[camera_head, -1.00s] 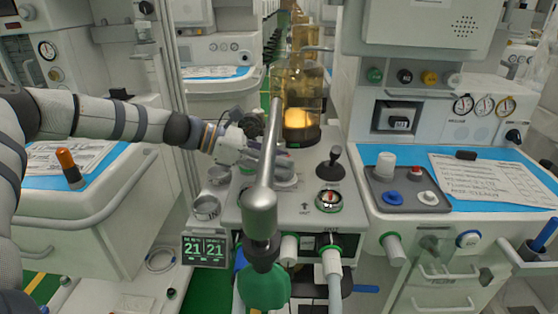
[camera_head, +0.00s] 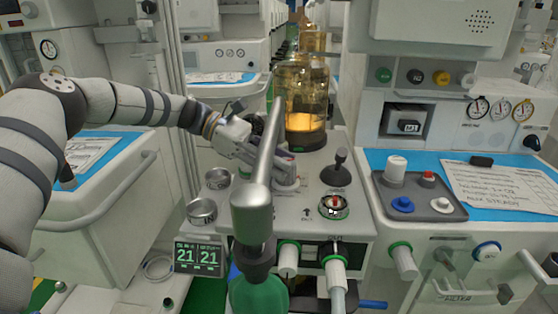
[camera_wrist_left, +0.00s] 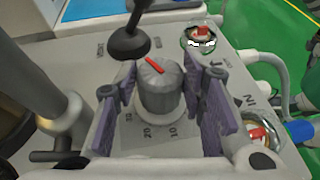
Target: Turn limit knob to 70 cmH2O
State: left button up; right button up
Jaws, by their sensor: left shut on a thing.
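The limit knob (camera_wrist_left: 158,90) is grey and ribbed with a red pointer mark on top, and it stands on a light grey panel in the left wrist view. Numbers 10, 20 and 30 show on the dial around its near side; the far part of the scale is hidden. The red mark slants toward the upper left of that view. My left gripper (camera_wrist_left: 157,100) has its purple-grey fingers on both sides of the knob and is shut on it. In the head view, my left gripper (camera_head: 280,160) is at the panel, partly behind a grey metal pipe, and hides most of the knob.
The metal pipe (camera_head: 262,190) with a green bag (camera_head: 259,295) stands in front of the panel. A black lever (camera_head: 338,170) and a round red-centred valve (camera_head: 333,206) are right of the knob. An amber canister (camera_head: 303,100) stands behind.

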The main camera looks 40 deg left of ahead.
pick_arm(q)
jog(key=shift+f, duration=0.15)
jog(key=o, duration=1.2)
jog(key=shift+d, duration=0.1)
